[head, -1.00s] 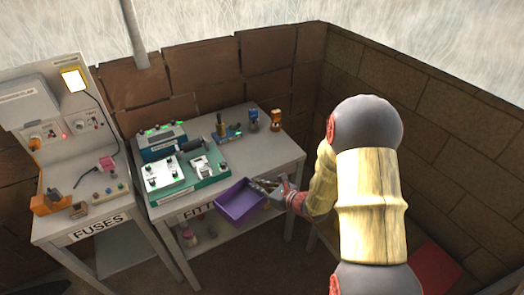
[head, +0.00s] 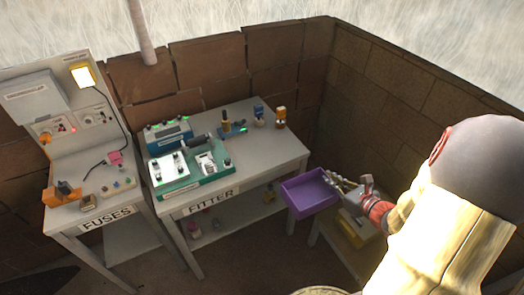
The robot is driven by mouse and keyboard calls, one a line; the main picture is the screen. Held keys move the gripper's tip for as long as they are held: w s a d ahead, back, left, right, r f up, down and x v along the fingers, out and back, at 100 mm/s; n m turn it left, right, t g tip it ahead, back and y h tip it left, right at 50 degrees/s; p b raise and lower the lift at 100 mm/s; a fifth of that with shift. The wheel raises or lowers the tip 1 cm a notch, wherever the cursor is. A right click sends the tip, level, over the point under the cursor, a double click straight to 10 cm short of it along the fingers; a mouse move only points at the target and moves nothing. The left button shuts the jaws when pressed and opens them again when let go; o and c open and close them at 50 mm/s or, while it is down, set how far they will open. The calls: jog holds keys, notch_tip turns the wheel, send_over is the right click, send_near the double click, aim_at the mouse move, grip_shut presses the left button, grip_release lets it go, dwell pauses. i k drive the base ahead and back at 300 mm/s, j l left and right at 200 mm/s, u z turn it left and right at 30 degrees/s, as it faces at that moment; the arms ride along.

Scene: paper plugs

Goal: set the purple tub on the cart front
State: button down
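The purple tub (head: 308,196) is an open, shallow box and looks empty. It hangs in the air off the right front corner of the table marked FITTER. My gripper (head: 338,182) is at the tub's right rim, with its fingers closed on that edge. The tub sits roughly level. No sign marks the cart; a low grey stand (head: 325,238) below and right of the tub may be it, partly hidden by my arm.
A yellow item (head: 352,234) lies on the low stand. The FITTER table (head: 255,178) holds a green device (head: 195,172) and several small parts; its shelf also holds items. The FUSES bench (head: 135,200) stands at left. A brick wall (head: 375,100) rises behind.

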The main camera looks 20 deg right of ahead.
aim_at(273, 149)
jog(key=i+j, duration=0.15)
jog(key=i, duration=0.85)
